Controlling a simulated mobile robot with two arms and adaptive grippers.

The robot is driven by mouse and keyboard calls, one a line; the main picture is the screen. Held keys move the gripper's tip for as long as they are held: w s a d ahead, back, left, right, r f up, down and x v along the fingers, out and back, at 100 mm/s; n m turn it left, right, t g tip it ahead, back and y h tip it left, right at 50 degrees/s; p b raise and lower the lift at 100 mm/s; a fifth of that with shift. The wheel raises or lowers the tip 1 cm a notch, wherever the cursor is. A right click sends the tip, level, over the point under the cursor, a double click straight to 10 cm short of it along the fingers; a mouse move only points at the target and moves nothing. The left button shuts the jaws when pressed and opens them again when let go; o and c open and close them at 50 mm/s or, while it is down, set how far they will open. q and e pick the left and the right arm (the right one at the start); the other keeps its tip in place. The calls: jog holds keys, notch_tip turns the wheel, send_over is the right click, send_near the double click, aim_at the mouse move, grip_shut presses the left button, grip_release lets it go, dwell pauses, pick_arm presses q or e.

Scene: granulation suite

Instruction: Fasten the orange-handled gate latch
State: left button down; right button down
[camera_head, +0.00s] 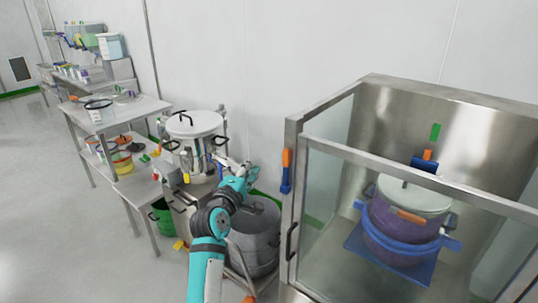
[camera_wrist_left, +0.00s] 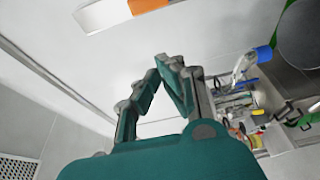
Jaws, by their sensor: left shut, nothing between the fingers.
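The orange-handled latch (camera_head: 287,158) is on the left front post of the steel enclosure. Its orange handle stands upright above a blue part. The glazed gate (camera_head: 400,225) fills the front of the enclosure; I cannot tell whether the latch is engaged. My left gripper (camera_head: 250,172) is left of the latch and apart from it, above a grey drum. In the left wrist view its teal fingers (camera_wrist_left: 167,62) are shut and empty. An orange and white piece (camera_wrist_left: 148,5) shows at that view's top edge; I cannot tell what it is. My right gripper is not in view.
A grey drum (camera_head: 255,235) stands below my left arm. A white-lidded vessel (camera_head: 194,125) stands left of it. Shelved tables (camera_head: 120,118) line the wall. Inside the enclosure, a lidded purple-and-blue container (camera_head: 405,230) stands on a blue mat. Floor at the left is clear.

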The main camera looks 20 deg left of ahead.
aim_at(286, 172)
pick_arm(q)
jog(key=w+p, duration=0.2)
jog(key=w, duration=0.8)
jog(key=d, duration=0.2)
jog(key=s+d+p, duration=0.1)
jog(key=d, duration=0.1)
jog(key=shift+s+p, duration=0.2)
jog(key=shift+p, duration=0.1)
jog(key=shift+w+a+f, duration=0.1)
